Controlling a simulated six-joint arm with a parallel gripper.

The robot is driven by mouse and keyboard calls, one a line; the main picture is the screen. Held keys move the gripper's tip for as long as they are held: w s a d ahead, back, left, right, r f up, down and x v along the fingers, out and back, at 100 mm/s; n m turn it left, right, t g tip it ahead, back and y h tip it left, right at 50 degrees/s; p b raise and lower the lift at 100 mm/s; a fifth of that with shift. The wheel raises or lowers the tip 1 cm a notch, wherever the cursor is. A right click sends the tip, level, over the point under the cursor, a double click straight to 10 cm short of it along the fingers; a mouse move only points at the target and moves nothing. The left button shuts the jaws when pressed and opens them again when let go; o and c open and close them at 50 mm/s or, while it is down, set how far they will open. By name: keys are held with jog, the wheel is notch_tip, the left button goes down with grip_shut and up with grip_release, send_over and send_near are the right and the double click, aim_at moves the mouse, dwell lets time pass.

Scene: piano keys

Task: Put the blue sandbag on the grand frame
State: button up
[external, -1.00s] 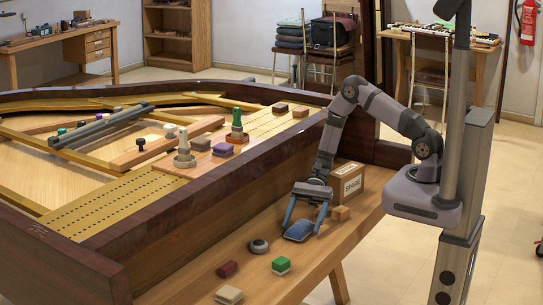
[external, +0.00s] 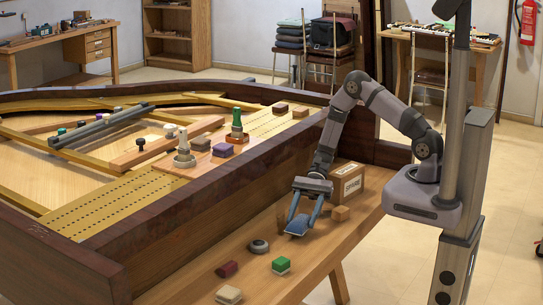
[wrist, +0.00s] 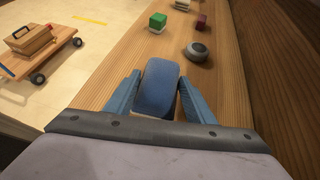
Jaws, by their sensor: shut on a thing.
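The blue sandbag (external: 297,225) is a small soft-edged block between the fingers of my gripper (external: 302,218), low over the wooden bench. In the wrist view the blue sandbag (wrist: 160,88) sits between the two blue fingers, and my gripper (wrist: 158,100) is shut on it. I cannot tell whether the sandbag still touches the bench. The grand frame (external: 103,205) is the golden, hole-dotted plate inside the dark wooden piano case, to the left of and higher than my gripper.
The dark case rim (external: 215,185) stands between bench and frame. A cardboard box (external: 346,182) and an orange block (external: 340,213) are right of my gripper. A round grey puck (external: 259,247), green block (external: 281,265) and dark red block (external: 228,269) lie on the bench. Bottle-like pieces (external: 184,150) stand on the frame.

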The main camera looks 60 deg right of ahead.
aim_at(302, 215)
jog(key=shift+r, duration=4)
